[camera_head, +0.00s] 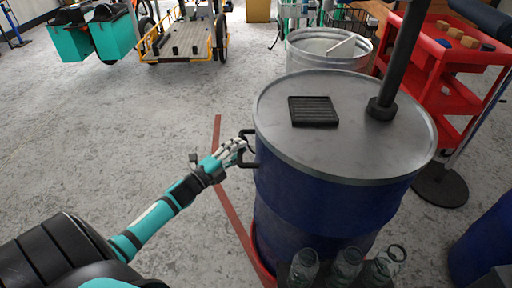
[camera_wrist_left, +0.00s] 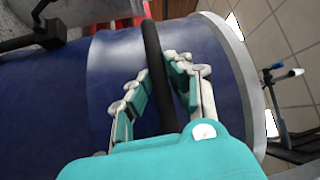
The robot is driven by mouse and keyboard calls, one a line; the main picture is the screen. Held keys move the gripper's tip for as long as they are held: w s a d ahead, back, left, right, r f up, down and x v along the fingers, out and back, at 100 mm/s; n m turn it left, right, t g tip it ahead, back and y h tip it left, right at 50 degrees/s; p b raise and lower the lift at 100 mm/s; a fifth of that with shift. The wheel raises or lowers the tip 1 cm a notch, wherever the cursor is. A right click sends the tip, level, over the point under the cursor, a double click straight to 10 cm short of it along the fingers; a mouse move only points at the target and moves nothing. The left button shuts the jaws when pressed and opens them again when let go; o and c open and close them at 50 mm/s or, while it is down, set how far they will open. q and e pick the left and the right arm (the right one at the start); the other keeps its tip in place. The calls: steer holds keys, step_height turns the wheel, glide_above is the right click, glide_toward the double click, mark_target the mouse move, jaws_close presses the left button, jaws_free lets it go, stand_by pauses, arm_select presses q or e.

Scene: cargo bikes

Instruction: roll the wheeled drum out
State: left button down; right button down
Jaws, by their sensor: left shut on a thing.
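The drum (camera_head: 318,205) is a dark blue barrel with a grey metal lid, standing upright at the right of centre in the head view. A black handle (camera_head: 247,160) sticks out from its left side near the top. My left gripper (camera_head: 241,149) is at that handle. In the left wrist view my left gripper (camera_wrist_left: 163,82) has its fingers on both sides of the black handle bar (camera_wrist_left: 154,62), with the blue drum side (camera_wrist_left: 110,75) behind. The drum's wheels are hidden. My right gripper is not in view.
A black ridged pad (camera_head: 313,111) and a dark post (camera_head: 397,60) are on the lid. Glass bottles (camera_head: 345,265) stand in front of the drum. A red cart (camera_head: 440,60) and a grey bin (camera_head: 328,48) are behind. Red floor tape (camera_head: 228,200) runs left of it; floor further left is clear.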

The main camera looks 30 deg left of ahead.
arm_select(q)
steer(key=s+a, duration=0.6)
steer(key=a, duration=0.5)
steer(key=shift+s+r, duration=0.3)
steer(key=shift+s, duration=0.1)
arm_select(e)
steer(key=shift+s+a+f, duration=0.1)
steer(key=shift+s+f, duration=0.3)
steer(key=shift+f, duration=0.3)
arm_select(q)
steer(key=shift+a, duration=0.1)
steer(key=c, duration=1.7)
jaws_free()
steer(key=shift+r, duration=0.1)
steer(key=o, duration=0.5)
steer(key=shift+w+f, duration=0.15)
steer(key=shift+f, duration=0.05)
steer(key=shift+c, duration=0.2)
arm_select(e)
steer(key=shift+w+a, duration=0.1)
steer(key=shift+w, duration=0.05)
